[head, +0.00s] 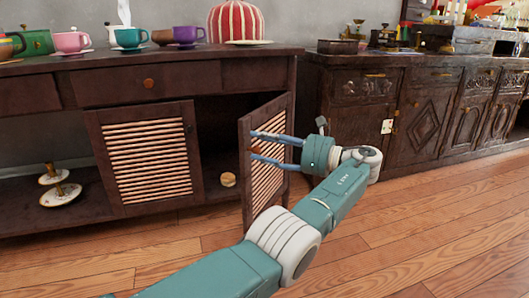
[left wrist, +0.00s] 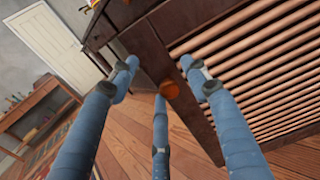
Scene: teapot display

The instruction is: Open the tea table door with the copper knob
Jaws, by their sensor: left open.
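The dark wooden tea table (head: 220,69) stands at the left in the head view. Its right slatted door (head: 283,120) stands swung outward, with dark interior showing beside it. Its left slatted door (head: 119,195) looks shut. My left gripper (head: 252,145) is open in front of the right door, its fingers pointing left across the slats. In the left wrist view the round copper knob (left wrist: 170,89) shows on the door's dark frame, between the spread fingers of my left gripper (left wrist: 165,80). I cannot tell whether they touch it. My right gripper is not in view.
A tiered stand (head: 60,187) leans on the lower left shelf. A carved sideboard (head: 415,110) stands at the right. The wooden floor (head: 430,210) is clear.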

